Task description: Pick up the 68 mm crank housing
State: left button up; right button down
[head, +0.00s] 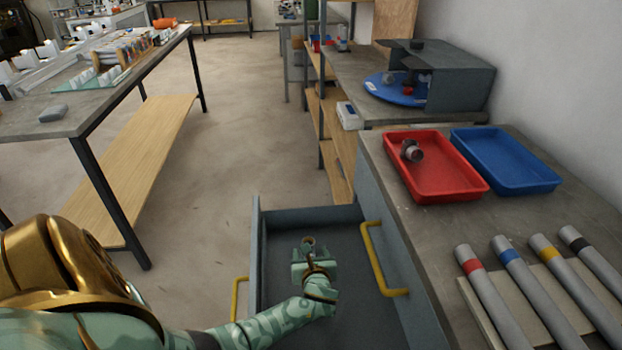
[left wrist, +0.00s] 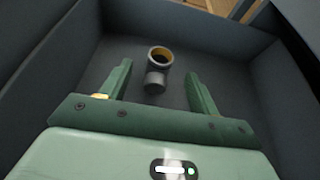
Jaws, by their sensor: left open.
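A grey tubular housing with a brass-coloured bore (left wrist: 156,80) sits on the drawer floor in the left wrist view. Its top also shows just beyond my gripper in the head view (head: 308,243). My left gripper (left wrist: 158,73) is open above the drawer floor, with the housing ahead and between the lines of its two fingers. I see no contact. In the head view my left gripper (head: 312,262) reaches down into the open drawer (head: 285,217). A similar metal part (head: 411,151) lies in the red tray. I cannot read sizes. My right gripper is not in view.
The drawer walls stand close around my gripper, with a yellow handle (head: 384,262) on the cabinet side. The red tray (head: 452,181), a blue tray (head: 505,162) and several colour-banded bars (head: 500,300) lie on the bench. A long table (head: 60,128) stands at left.

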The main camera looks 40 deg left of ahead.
pick_arm(q)
jog(key=shift+w+a+f, duration=0.2)
jog(key=shift+w+a, duration=0.1)
jog(key=shift+a, duration=0.1)
jog(key=b+x, duration=0.3)
jog(key=x, duration=0.2)
jog(key=shift+d+f, duration=0.15)
jog(key=shift+r, duration=0.25)
jog(key=c, duration=1.1)
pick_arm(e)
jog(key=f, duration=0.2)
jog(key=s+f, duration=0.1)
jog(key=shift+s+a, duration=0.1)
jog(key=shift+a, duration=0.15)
